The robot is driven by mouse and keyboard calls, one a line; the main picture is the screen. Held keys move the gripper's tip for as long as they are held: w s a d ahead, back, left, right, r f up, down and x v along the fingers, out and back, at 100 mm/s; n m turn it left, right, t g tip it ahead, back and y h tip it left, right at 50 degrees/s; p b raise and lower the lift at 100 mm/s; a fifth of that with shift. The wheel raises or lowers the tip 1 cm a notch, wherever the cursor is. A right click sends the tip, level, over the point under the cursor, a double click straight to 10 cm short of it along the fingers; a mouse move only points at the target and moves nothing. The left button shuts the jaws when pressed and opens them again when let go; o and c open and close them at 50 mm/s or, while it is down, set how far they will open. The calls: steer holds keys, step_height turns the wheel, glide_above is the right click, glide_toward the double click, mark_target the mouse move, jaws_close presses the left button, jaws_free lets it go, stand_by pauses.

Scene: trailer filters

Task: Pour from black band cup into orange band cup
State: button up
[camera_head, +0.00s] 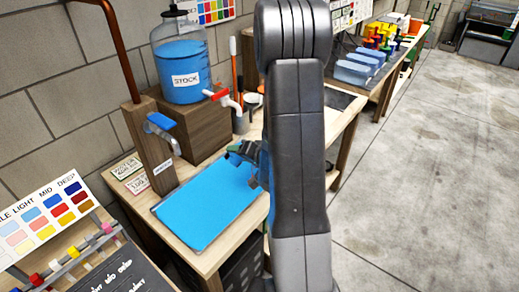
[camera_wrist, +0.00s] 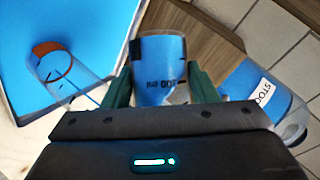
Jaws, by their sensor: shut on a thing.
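My gripper (camera_wrist: 163,85) is shut on a clear cup (camera_wrist: 162,55) with blue in it and a dark "100 ml" mark. In the head view, part of my gripper (camera_head: 247,160) shows beside my arm, above the right end of the blue mat (camera_head: 205,208). My arm hides both cups there.
The blue-filled stock jar (camera_head: 183,68) with a red-handled tap stands on a wooden block (camera_head: 190,130) behind the mat. A wooden post (camera_head: 150,150) with a blue-handled tap stands left of it. A colour chart (camera_head: 50,215) is at lower left.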

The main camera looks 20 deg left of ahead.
steer(key=shift+r+m+y+p, duration=0.3)
steer(key=shift+p, duration=0.05)
stand_by(1.1)
